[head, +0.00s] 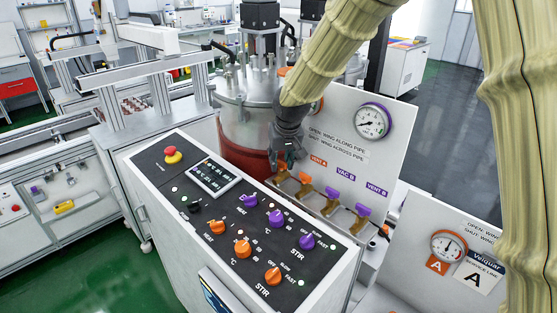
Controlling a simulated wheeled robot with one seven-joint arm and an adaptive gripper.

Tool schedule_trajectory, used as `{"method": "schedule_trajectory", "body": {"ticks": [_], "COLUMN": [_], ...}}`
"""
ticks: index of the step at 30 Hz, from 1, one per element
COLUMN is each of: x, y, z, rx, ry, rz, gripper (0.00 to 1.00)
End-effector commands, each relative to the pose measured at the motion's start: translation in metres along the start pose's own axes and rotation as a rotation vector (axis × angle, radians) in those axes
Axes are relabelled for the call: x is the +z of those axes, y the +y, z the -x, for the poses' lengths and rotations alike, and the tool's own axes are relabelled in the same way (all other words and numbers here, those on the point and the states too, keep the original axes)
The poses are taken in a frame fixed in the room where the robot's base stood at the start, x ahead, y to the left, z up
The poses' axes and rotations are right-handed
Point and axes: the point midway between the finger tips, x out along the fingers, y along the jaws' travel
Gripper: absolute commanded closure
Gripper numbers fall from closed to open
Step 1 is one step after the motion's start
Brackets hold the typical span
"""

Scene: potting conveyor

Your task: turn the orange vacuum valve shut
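My gripper (283,163) points down at the left end of a row of brass valves, in front of the white gauge panel. An orange-topped valve (306,178) stands just right of it, near the VENT A label. A further valve at the row's left end is mostly hidden by my gripper; its label is covered too, so I cannot tell which way its wing points. I cannot see whether my fingers touch it. Two purple-winged valves (333,192) (362,209) stand further right, near the VAC B and VENT B labels.
A dark control console (190,206) with orange and purple knobs and a red stop button (173,155) lies in front. The white panel (385,150) carries a gauge (372,121) and wing-position text. A metal-lidded vessel (234,125) stands behind my gripper.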

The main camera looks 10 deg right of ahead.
Motion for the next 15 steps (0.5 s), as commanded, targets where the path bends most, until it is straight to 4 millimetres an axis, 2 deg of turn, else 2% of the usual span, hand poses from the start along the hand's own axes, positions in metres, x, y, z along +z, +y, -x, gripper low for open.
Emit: {"method": "schedule_trajectory", "body": {"ticks": [8,15], "x": [-0.013,-0.021], "y": [-0.001,-0.004], "z": [0.023,0.06], "rx": [-0.002,-0.004], "ry": [-0.009,-0.018], "rz": [0.002,0.006], "gripper": [0.69,0.69]}}
